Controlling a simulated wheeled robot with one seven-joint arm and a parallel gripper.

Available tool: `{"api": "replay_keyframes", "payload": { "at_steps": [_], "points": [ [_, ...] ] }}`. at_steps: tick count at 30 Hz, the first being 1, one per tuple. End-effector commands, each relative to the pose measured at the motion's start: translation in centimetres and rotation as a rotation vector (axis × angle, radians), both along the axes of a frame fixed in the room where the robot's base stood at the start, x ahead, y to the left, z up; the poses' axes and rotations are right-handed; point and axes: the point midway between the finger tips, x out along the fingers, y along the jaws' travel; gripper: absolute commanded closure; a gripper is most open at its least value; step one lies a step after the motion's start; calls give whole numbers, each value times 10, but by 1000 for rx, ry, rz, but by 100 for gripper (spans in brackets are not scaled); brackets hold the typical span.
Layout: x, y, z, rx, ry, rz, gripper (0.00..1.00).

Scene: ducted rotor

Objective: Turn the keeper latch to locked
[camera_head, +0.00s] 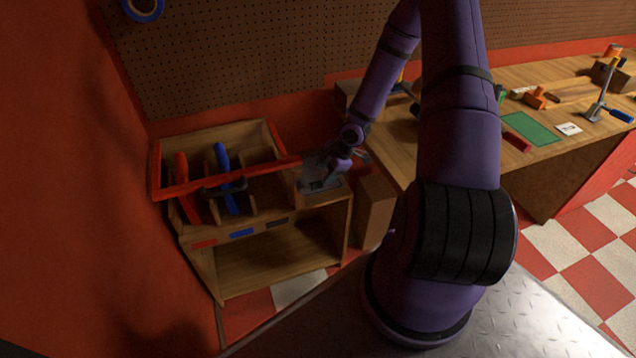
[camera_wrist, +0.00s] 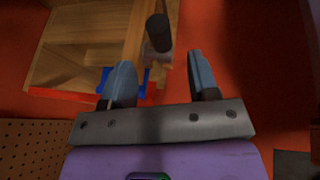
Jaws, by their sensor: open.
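A black cylindrical knob (camera_wrist: 158,32) on a small grey fitting (camera_wrist: 157,57) shows in the wrist view; it looks like the handle of the keeper latch. It is at the end of a wooden divider or wall of the rack. My gripper (camera_wrist: 160,62) is open and empty, and the knob appears between and beyond its two fingertips, with no clear contact. In the head view, my gripper (camera_head: 330,166) is over the grey plate (camera_head: 320,184) at the rack's right end and hides part of it. I cannot tell the latch's angle.
The wooden rack (camera_head: 282,257) has a red bar (camera_head: 235,178) across it, with a red item (camera_head: 182,170) and a blue item (camera_head: 222,160) in its slots. A pegboard (camera_head: 230,60) stands behind. A workbench (camera_head: 480,90) with tools lies to the right.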

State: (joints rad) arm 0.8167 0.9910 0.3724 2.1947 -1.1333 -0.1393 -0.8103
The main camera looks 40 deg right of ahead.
Motion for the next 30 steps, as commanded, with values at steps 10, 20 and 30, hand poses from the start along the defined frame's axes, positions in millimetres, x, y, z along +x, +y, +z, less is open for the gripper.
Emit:
{"api": "replay_keyframes", "payload": {
  "at_steps": [10, 20, 30],
  "points": [
    [12, 15, -41, 0, 0, 2, 45],
    [17, 19, -55, -1, 0, 1, 45],
    [17, 19, -55, -1, 0, 0, 82]
  ]
}}
